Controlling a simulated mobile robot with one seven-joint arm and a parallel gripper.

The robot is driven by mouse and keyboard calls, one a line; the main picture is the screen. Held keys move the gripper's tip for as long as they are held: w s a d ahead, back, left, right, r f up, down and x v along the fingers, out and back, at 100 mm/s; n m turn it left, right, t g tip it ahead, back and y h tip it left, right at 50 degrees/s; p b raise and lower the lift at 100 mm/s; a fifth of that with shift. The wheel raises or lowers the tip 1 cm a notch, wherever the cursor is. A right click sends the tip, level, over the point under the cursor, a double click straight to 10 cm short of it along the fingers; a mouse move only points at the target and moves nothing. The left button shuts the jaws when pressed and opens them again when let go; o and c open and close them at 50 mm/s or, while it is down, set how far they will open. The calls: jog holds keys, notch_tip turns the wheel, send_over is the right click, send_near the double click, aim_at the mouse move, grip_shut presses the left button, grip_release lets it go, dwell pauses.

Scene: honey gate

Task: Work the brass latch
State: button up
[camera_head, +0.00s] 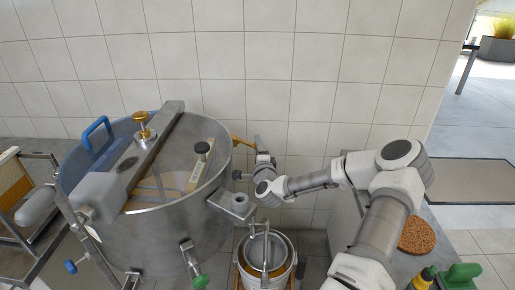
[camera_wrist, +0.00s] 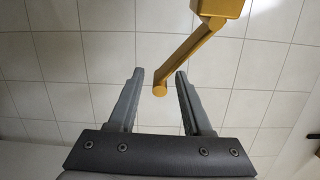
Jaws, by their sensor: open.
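The brass latch (camera_wrist: 190,58) is a yellow-gold bar hanging at a slant from a square brass block (camera_wrist: 220,7) in the wrist view. Its round end shows between the fingertips of my gripper (camera_wrist: 159,76), apart from both fingers. I cannot tell how deep it sits between them. My gripper is open and empty. In the head view the brass latch (camera_head: 243,141) sticks out at the right rear of the steel drum, and my gripper (camera_head: 261,158) is just beside it, partly hidden by my wrist.
A bucket (camera_head: 265,255) stands below my wrist. A tiled wall (camera_head: 250,65) is close behind. A counter with a cork mat (camera_head: 417,236) is at right.

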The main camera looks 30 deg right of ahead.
jog(key=shift+c, duration=0.3)
grip_shut()
dwell(1.2)
